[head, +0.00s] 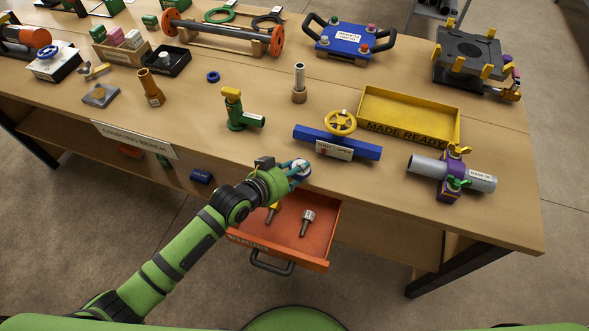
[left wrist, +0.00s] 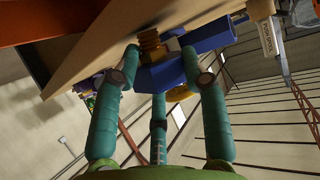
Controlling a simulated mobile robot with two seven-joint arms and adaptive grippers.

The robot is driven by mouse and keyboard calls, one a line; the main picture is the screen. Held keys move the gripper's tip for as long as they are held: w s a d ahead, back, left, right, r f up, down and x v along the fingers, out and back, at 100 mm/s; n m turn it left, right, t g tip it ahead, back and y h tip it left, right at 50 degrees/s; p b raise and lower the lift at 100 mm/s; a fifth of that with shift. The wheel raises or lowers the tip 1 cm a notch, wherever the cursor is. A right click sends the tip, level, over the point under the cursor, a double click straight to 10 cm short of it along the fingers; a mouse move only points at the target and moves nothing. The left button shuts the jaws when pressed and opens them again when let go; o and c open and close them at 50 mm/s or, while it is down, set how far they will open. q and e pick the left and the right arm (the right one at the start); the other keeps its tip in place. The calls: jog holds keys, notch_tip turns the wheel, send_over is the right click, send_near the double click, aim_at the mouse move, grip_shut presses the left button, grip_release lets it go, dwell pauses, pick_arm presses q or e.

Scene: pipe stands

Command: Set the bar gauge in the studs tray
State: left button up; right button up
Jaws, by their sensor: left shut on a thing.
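My left gripper (head: 292,174) is at the table's front edge, over the back of the open drawer. It is shut on a blue gauge with a white face (head: 301,170), which I take as the bar gauge. In the left wrist view, the teal fingers (left wrist: 158,88) close around its blue body (left wrist: 162,75), and a brass threaded part (left wrist: 152,45) shows beyond it. A small black tray (head: 181,66) with a grey piece in it stands at the back left; I cannot read a label to confirm it is the studs tray. My right gripper is not in view.
The open orange drawer (head: 318,243) holds a grey-headed piece (head: 307,222) and a yellow one. A green fitting (head: 240,118), a brown pipe fitting (head: 151,88) and a blue valve bar (head: 368,151) stand on the table. A yellow "MADE READY" tray (head: 400,126) lies at right.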

pick_arm(q)
jog(key=shift+f, duration=0.15)
jog(key=o, duration=1.3)
jog(key=shift+f+b, duration=0.15)
jog(key=shift+b, duration=0.25)
jog(key=shift+a+f+b+v, duration=0.1)
jog(key=shift+b+v, duration=0.2)
jog(key=shift+v, duration=1.5)
jog(key=shift+a+f+b+v, duration=0.1)
jog(key=shift+b+v, duration=0.2)
jog(key=shift+v, duration=1.5)
